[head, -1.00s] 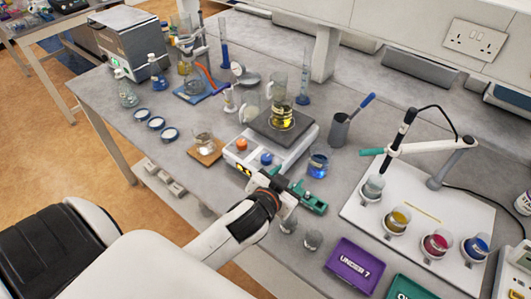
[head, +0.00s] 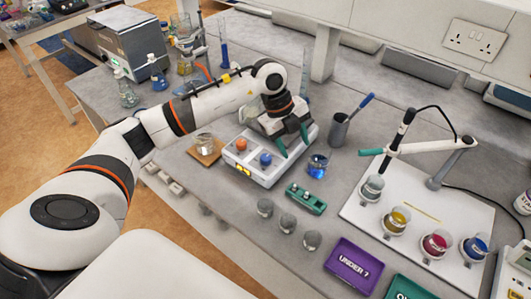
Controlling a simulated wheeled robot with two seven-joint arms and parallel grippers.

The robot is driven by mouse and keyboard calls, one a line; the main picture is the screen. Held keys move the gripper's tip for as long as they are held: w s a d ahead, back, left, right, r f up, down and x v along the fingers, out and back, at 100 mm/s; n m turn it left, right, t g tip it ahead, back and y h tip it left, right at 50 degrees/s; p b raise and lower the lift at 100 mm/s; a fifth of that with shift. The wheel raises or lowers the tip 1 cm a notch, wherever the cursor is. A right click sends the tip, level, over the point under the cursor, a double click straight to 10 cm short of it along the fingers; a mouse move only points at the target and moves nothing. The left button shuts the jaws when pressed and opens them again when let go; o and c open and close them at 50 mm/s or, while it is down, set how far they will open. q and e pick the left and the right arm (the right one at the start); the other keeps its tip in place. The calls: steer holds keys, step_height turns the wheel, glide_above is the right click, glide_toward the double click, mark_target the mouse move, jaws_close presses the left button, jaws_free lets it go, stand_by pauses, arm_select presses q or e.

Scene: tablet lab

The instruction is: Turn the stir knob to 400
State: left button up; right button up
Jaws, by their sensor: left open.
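The white hotplate stirrer (head: 262,174) stands on the bench with a small lit yellow display (head: 243,169) on its front, too small to read. Its top carries an orange knob (head: 241,146) and a blue knob (head: 265,159); I cannot read which is the stir knob. My left arm reaches across from the left, above the stirrer. My left gripper (head: 293,143) is open, its green-tipped fingers pointing down over the plate's right part, to the right of and apart from both knobs. My right gripper is not in view.
A beaker of blue liquid (head: 317,165) stands close right of the stirrer. A small beaker (head: 204,142) sits on a brown pad at left. A green rack (head: 306,199) and several small glasses (head: 288,222) are in front. A grey pot (head: 339,130) stands behind.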

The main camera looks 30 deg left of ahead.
mark_target(266, 157)
arm_select(q)
steer(key=a+r+n+y, duration=0.2)
steer(key=a+y, duration=0.2)
steer(key=a, duration=0.5)
steer(key=shift+g, duration=0.4)
steer(key=f+p, duration=0.1)
steer(key=f, duration=0.5)
steer(key=f+p, duration=0.2)
steer(key=f, duration=0.4)
steer(key=shift+w+d, duration=0.15)
steer(key=shift+d, duration=0.05)
steer(key=shift+c, duration=0.5)
steer(key=c, duration=0.9)
